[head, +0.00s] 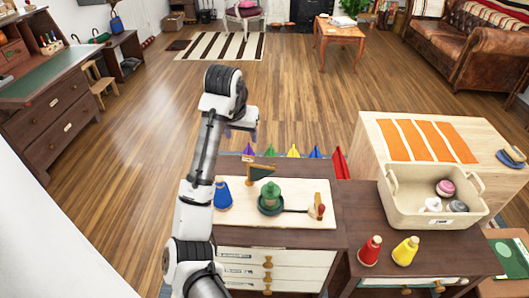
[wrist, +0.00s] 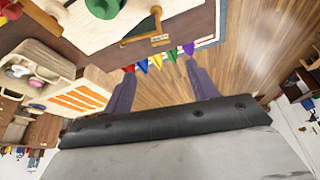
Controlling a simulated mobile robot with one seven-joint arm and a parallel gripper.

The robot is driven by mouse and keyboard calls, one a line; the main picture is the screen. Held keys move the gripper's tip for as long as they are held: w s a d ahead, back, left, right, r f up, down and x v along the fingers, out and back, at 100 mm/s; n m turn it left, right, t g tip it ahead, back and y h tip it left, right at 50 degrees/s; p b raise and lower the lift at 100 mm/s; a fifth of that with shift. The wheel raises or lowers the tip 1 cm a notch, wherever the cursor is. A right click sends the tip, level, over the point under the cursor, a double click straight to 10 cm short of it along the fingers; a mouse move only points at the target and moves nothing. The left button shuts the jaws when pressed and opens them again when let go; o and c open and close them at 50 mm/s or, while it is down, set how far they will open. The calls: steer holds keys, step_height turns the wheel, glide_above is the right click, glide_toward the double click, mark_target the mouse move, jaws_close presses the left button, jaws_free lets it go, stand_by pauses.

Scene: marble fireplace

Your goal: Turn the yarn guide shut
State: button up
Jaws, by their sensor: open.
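What looks like the yarn guide (head: 262,173), a small dark green panel on a wooden post, stands at the back of the pale board on the dresser. In the wrist view its wooden, golden-edged frame (wrist: 155,30) shows near the top, with a small label beside it. I cannot tell how far it is turned. A green yarn cone (head: 270,192) stands on a round dark base just in front of it, partly cut off in the wrist view (wrist: 103,8). My gripper (head: 240,132) is above and behind the dresser, apart from the guide. Its purple fingers are spread and empty (wrist: 160,88).
A blue cone (head: 223,195) stands left on the board, and a small wooden piece with red (head: 317,206) stands right. Red (head: 370,249) and yellow (head: 405,251) cones stand near a beige bin (head: 407,203). Colourful pennants (head: 293,152) line the dresser's back edge. Open floor lies behind.

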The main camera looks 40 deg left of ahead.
mark_target(248, 156)
steer(key=p+x, duration=0.1)
steer(key=x, duration=1.2)
steer(key=shift+w+a+f, duration=0.1)
steer(key=shift+w+f, duration=0.05)
jaws_close()
